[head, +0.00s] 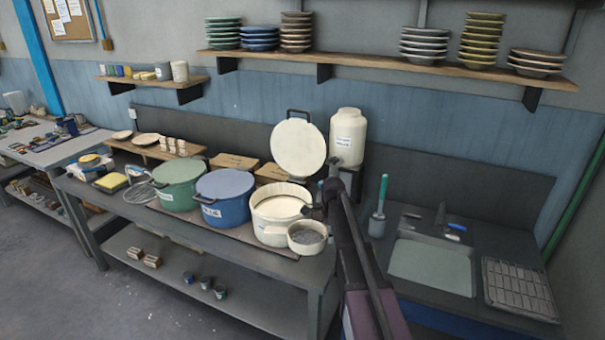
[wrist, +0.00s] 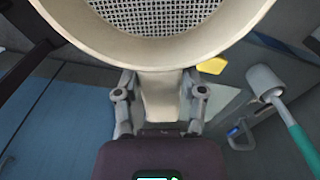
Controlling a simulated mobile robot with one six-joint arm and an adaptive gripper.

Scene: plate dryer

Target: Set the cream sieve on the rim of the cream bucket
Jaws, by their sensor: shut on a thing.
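The cream sieve (head: 306,240) is a round cream ring with a grey mesh, and it shows large at the top of the wrist view (wrist: 165,50). My gripper (wrist: 160,90) is shut on the sieve's handle, with one finger on each side. In the head view my gripper (head: 318,211) is at the right of the cream bucket. The cream bucket (head: 268,229) stands on the bench, open at the top, with a pale inside. The sieve overlaps the bucket's front right side in the head view. I cannot tell whether they touch. The bucket does not show clearly in the wrist view.
A blue bucket (head: 224,198) and a green bucket (head: 179,186) stand left of the cream bucket. A cream lid (head: 298,148) stands upright behind it, beside a cream jar (head: 347,140). A sink (head: 432,267), a drying rack (head: 520,288) and a green-handled brush (head: 380,205) are at the right.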

